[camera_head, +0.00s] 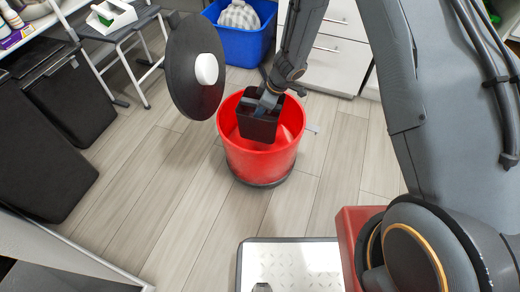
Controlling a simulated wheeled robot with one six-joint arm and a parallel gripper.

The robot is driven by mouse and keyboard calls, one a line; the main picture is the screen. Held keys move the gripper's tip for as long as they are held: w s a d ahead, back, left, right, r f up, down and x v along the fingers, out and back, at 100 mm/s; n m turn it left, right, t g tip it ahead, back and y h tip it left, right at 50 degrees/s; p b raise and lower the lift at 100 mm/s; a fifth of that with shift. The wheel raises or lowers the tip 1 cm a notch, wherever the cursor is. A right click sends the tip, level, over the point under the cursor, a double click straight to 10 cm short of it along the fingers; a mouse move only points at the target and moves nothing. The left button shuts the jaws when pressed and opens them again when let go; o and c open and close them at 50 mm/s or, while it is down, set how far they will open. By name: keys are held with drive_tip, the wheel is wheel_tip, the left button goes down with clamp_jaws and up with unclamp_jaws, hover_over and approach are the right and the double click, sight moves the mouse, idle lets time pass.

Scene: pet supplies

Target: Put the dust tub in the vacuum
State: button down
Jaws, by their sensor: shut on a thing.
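The vacuum (255,165) is a red, round, open-topped body standing on the floor in the middle of the view. A round black disc with a white knob, which looks like its lid (185,75), stands upright at its left rim. My gripper (268,101) reaches down from above and is shut on the black dust tub (257,127). The tub overlaps the vacuum's open top and seems to be partly inside it. I cannot tell whether it touches the bottom or walls. The fingertips are small and partly hidden against the dark tub.
A blue bin (238,43) and white drawers (335,55) stand behind the vacuum. A grey step stool (118,35) and dark bins (70,105) are at the left. A metal-plated platform (290,262) is at the front. The wooden floor (165,190) left of the vacuum is clear.

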drive_tip(key=shift+w+a+f+b, duration=0.15)
drive_tip(key=shift+f+b, duration=0.25)
drive_tip(key=shift+f, duration=0.45)
wheel_tip(320, 180, down, 10)
drive_tip(key=b, duration=0.4)
drive_tip(key=shift+r+b, duration=0.2)
drive_tip(key=shift+b, duration=0.15)
drive_tip(key=c, duration=1.6)
unclamp_jaws()
drive_tip(key=shift+f, duration=0.1)
